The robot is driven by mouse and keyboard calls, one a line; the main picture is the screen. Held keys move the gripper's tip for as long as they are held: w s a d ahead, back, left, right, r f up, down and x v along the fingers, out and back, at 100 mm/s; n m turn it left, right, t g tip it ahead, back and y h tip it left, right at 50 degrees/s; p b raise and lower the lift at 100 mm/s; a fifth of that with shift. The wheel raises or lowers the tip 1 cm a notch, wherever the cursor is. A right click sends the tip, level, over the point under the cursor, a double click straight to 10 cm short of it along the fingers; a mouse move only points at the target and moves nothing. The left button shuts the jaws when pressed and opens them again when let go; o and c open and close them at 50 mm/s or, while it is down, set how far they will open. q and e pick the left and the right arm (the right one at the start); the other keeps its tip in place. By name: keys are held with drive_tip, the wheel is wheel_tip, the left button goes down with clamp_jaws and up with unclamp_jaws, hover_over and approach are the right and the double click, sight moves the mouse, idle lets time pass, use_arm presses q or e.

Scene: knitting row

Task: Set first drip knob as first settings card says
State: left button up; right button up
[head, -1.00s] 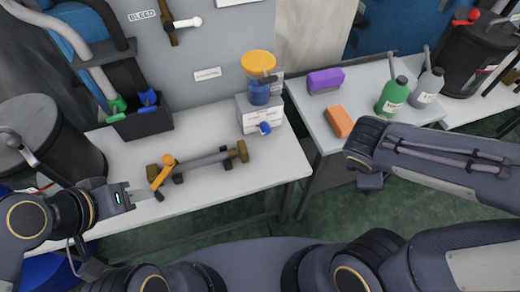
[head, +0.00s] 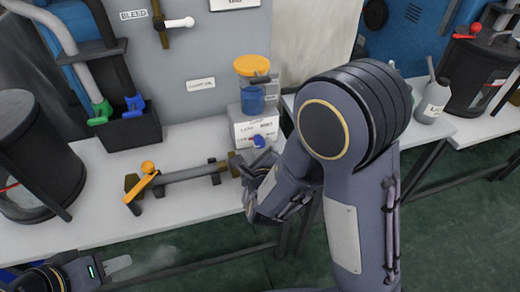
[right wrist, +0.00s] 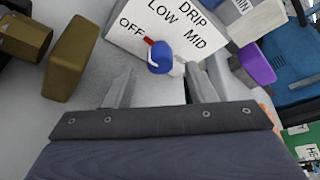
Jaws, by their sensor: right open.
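The blue drip knob (head: 258,141) is on the front of a white box (head: 240,125) under a blue cup with an orange lid (head: 252,66). In the right wrist view the knob (right wrist: 160,60) has a red mark pointing up-left, between OFF and LOW; MID is to the right. My right gripper (right wrist: 158,82) is open, its fingers on either side below the knob, with nothing seen between them. In the head view my right gripper (head: 255,172) is just below the box. My left gripper (head: 117,264) is low at the left.
A bar with an orange-knobbed lever (head: 148,168) lies left of the box on the white table (head: 95,220). A black bin (head: 130,130) stands behind it. A purple block (right wrist: 256,64) is right of the box. My right arm hides part of the second table.

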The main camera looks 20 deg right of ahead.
sight(259, 141)
drive_tip(key=shift+x, duration=1.35)
drive_tip(key=c, duration=1)
drive_tip(key=shift+o, duration=0.2)
